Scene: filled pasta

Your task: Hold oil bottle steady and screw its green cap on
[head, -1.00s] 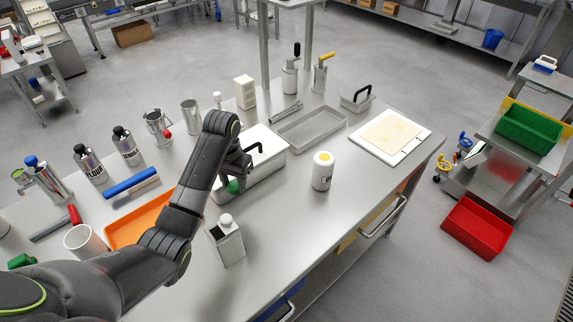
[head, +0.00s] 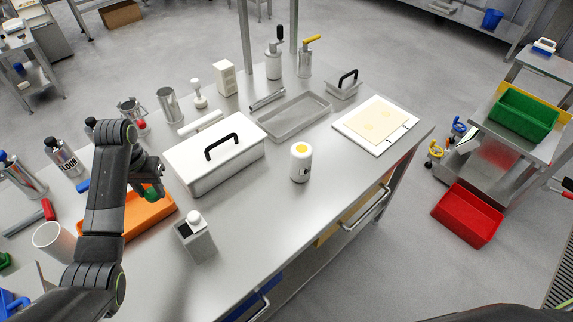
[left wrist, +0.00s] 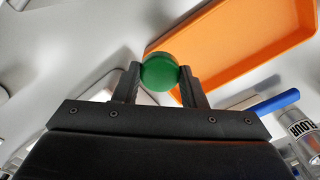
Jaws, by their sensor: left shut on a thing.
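The green cap (left wrist: 160,72) is pinched between the two fingers of my left gripper (head: 151,187). It also shows in the head view (head: 153,193), held over or beside the far end of the orange tray (head: 163,207). The cap is apart from this bottle. My right gripper is out of view.
A white lidded box (head: 215,160) with a black handle stands between my left gripper and the white bottle. A square container (head: 196,238) with a white top stands nearer. A flour shaker (head: 64,158) stands at left. The table around the white bottle is clear.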

